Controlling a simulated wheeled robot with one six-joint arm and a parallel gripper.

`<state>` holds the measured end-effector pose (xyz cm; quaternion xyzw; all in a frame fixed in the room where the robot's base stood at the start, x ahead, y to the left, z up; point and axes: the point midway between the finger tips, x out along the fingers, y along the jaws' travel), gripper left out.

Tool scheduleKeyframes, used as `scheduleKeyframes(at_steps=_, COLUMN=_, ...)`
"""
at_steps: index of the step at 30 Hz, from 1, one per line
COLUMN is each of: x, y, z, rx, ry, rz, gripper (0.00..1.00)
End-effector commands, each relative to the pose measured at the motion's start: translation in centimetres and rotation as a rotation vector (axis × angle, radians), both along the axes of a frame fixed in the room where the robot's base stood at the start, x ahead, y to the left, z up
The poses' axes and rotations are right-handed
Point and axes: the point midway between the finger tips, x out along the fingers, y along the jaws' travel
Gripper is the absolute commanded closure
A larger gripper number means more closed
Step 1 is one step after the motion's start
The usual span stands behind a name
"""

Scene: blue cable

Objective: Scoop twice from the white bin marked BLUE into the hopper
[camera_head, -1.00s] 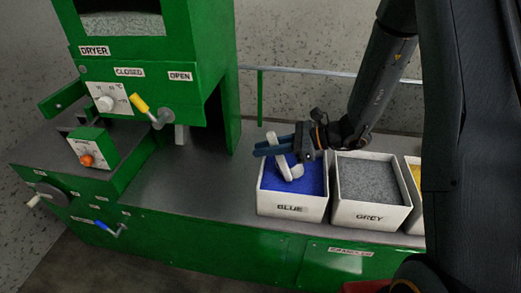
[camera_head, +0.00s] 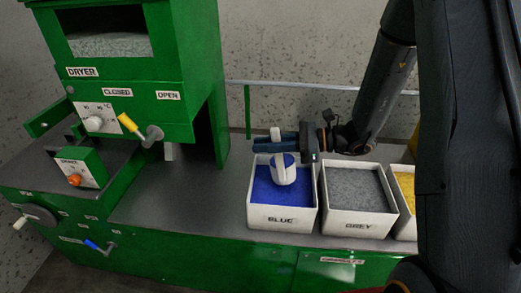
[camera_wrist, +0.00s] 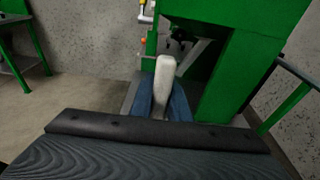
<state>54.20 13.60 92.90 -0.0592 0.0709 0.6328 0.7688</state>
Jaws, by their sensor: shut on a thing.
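The white bin marked BLUE (camera_head: 282,219) stands on the grey bench and holds blue granules (camera_head: 268,192). My gripper (camera_head: 268,144) is above the back of this bin, shut on the handle of a white scoop (camera_head: 284,174). The scoop's cup hangs over the blue granules, and blue shows at its top. I cannot tell if the cup is clear of the granules below. In the wrist view the scoop's pale handle (camera_wrist: 164,78) stands between the blue fingers. I cannot pick out the hopper for sure.
A bin marked GREY (camera_head: 358,222) stands right of the BLUE bin, and a bin of yellow granules (camera_head: 405,187) is further right, partly hidden by my arm. The green dryer (camera_head: 190,70) stands left with a yellow-handled lever (camera_head: 130,124). The bench between is clear. A rail (camera_head: 300,85) runs behind.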

Motion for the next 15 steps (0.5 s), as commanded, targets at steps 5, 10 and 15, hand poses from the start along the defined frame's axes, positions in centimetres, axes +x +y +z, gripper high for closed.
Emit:
scheduleKeyframes(at_steps=5, x=-0.1, y=-0.6, z=1.7, rx=0.033, ry=-0.008, rz=-0.001, gripper=1.00)
scheduleKeyframes(at_steps=10, x=-0.2, y=-1.1, z=3.2, rx=0.056, ry=-0.013, rz=-0.001, gripper=1.00)
scheduleKeyframes(at_steps=15, x=-0.3, y=-1.4, z=4.6, rx=0.079, ry=-0.018, rz=-0.001, gripper=1.00)
